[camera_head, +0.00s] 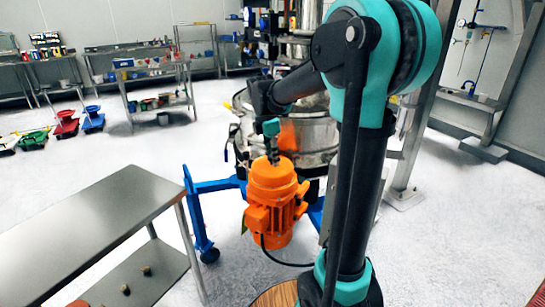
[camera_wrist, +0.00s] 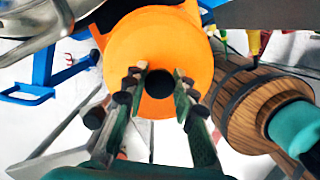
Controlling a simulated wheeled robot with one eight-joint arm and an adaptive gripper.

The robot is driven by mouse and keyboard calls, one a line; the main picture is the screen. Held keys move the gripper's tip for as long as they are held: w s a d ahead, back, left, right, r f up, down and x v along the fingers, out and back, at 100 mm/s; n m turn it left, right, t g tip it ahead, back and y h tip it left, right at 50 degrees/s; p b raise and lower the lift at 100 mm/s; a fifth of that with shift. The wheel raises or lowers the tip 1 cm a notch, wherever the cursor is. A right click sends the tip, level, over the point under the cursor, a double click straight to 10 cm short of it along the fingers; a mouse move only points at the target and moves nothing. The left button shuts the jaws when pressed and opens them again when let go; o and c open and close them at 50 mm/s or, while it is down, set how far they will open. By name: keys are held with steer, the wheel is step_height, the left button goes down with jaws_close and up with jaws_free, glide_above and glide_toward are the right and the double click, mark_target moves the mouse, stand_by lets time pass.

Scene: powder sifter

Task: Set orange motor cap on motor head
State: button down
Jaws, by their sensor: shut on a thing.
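The orange motor cap (camera_head: 272,174) is at the top of the orange motor (camera_head: 271,218), in line with it and about upright. I see no clear gap between them; whether the cap is fully seated I cannot tell. My gripper (camera_head: 273,154) is right above the cap, pointing down. In the wrist view the cap is a round orange disc (camera_wrist: 125,52) with a dark round spot (camera_wrist: 160,83) in its middle. My gripper's fingers (camera_wrist: 161,88) are on either side of that spot, shut on the cap. The motor head under the cap is hidden.
The motor hangs beside a steel sifter drum (camera_head: 312,135) on a blue frame (camera_head: 198,210). A black cable runs from the motor. A steel table (camera_head: 100,225) stands at the left. A wooden barrel (camera_wrist: 240,100) shows right of the cap. Shelves line the back wall.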

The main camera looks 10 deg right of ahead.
mark_target(268, 165)
steer(key=shift+f, duration=0.55)
steer(key=c, duration=1.2)
jaws_free()
steer(key=shift+r, duration=0.1)
steer(key=r, duration=0.4)
steer(key=a+r, duration=0.1)
steer(key=r, duration=0.8)
steer(key=shift+s+a, duration=0.25)
steer(key=shift+a, duration=0.1)
